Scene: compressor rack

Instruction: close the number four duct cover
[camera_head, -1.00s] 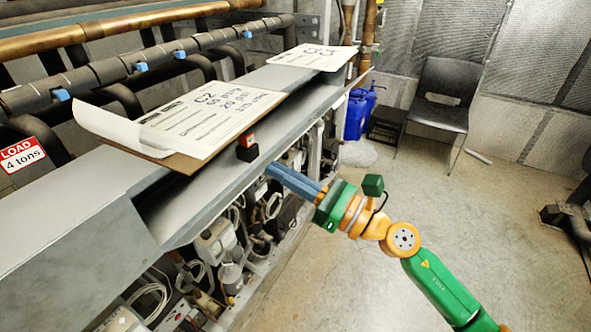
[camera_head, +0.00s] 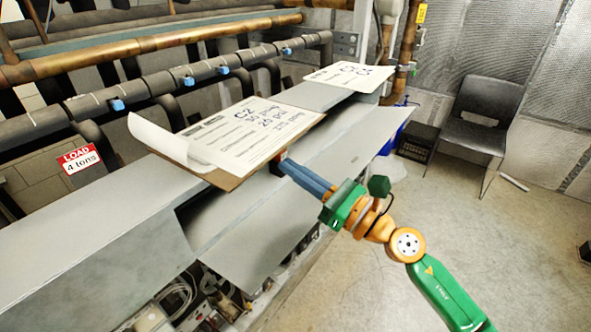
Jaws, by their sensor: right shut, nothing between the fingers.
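A long grey metal duct (camera_head: 75,252) runs from the lower left toward the back. A grey cover panel (camera_head: 262,232) on its front side slopes down over the machinery, with a dark gap at its left end. I cannot read a number on it, so I cannot tell whether it is number four. My right gripper (camera_head: 284,168), with blue fingers, is shut and empty. Its tips are at the duct's edge, against or just in front of a small red and black block (camera_head: 280,158), mostly hidden. My left gripper is not in view.
A clipboard with papers (camera_head: 250,130) lies on the duct, overhanging its front edge above my fingertips. Another paper sheet (camera_head: 348,76) lies farther back. Pipes run behind.

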